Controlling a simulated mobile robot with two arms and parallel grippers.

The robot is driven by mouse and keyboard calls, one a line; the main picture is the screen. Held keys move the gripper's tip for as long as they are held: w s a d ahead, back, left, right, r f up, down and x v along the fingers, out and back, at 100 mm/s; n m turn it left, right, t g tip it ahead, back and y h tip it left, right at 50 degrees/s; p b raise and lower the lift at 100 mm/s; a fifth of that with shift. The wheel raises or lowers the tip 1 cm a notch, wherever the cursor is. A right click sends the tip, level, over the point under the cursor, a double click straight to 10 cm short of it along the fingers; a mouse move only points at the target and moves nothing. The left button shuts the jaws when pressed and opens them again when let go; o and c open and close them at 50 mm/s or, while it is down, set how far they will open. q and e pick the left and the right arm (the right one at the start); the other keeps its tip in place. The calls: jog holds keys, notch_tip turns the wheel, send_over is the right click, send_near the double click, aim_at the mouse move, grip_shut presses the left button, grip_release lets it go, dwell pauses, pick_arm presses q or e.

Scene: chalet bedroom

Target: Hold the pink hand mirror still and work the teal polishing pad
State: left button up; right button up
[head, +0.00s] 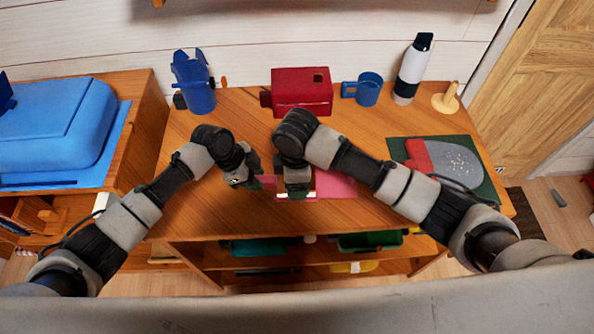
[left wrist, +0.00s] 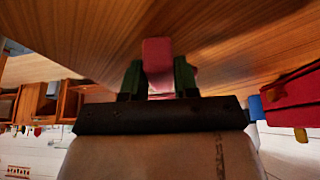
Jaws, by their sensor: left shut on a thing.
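The pink hand mirror (head: 335,186) lies low over the front middle of the wooden table, partly covered by my grippers. In the left wrist view its pink handle (left wrist: 157,58) stands between two green fingers. My left gripper (head: 257,184) is shut on the handle at the mirror's left end. My right gripper (head: 297,192) points down over the mirror, just right of the left one. Its fingertips are hidden by its own body, so its opening does not show. I cannot make out the teal polishing pad; the right gripper may hide it.
A red box-shaped appliance (head: 302,90), blue mug (head: 368,90), white and dark bottle (head: 411,72) and wooden peg stand (head: 446,99) line the back. A blue object (head: 194,85) stands back left. A green mat (head: 484,178) with a red and grey item lies right.

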jog(key=shift+f, duration=1.6)
jog(key=shift+w+f, duration=0.35)
jog(key=shift+f, duration=0.35)
jog(key=shift+c, duration=0.3)
jog(key=shift+w+d, duration=0.2)
jog(key=shift+w, duration=3.2)
jog(key=s, duration=0.7)
jog(key=shift+s+a+f, duration=0.1)
jog(key=shift+a, duration=0.1)
jog(key=shift+s, duration=0.2)
jog(key=shift+r, duration=4.15)
pick_arm(q)
jog(key=o, duration=0.9)
